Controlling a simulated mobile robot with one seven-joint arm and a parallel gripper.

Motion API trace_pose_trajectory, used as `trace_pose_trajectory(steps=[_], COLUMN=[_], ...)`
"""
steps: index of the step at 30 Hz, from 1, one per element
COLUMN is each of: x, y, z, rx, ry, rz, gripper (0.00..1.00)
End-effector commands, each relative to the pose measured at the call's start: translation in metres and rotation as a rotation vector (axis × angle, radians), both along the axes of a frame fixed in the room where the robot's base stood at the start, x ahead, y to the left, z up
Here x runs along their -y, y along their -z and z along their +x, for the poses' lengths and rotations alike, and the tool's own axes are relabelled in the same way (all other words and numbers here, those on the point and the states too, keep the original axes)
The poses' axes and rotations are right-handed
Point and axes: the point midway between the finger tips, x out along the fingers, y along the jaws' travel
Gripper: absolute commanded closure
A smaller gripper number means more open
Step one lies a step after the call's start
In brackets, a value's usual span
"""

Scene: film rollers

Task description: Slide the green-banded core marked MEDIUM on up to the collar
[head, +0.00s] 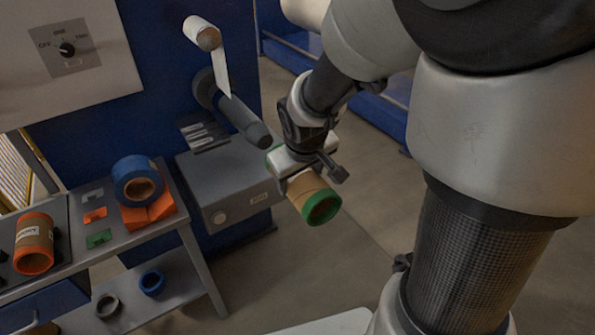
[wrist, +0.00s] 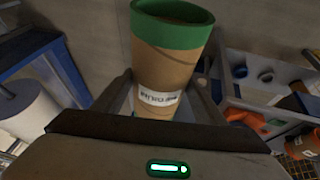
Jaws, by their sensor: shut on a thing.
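My gripper (head: 300,168) is shut on the brown core (head: 309,190) with green end bands and holds it in the air. In the wrist view the core (wrist: 172,60) sits between the fingers, its label too small to read surely. A dark spindle (head: 245,120) sticks out from the blue machine, with a wider round collar (head: 206,88) at its base. The spindle is bare. Its rounded tip lies close to the core's far green end in the head view; I cannot tell whether they touch or line up.
A white strip hangs from an upper roller (head: 207,36) behind the spindle. A grey box (head: 235,185) stands below the spindle. A bench (head: 118,236) at left carries a blue-banded core (head: 137,180) on an orange block and an orange-banded core (head: 34,243). Floor at right is open.

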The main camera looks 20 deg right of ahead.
Motion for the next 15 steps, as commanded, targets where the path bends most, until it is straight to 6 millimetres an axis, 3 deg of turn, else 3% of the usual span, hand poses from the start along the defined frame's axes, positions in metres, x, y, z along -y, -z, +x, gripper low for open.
trace_pose_trajectory(steps=[2,8,15], x=[0.003,0.003,-0.005], y=[0.011,0.008,0.008], z=[0.001,0.008,0.032], rx=[0.012,0.017,0.015], ry=[-0.037,-0.065,-0.064], rz=[-0.035,-0.062,-0.063], gripper=[0.66,0.66,0.66])
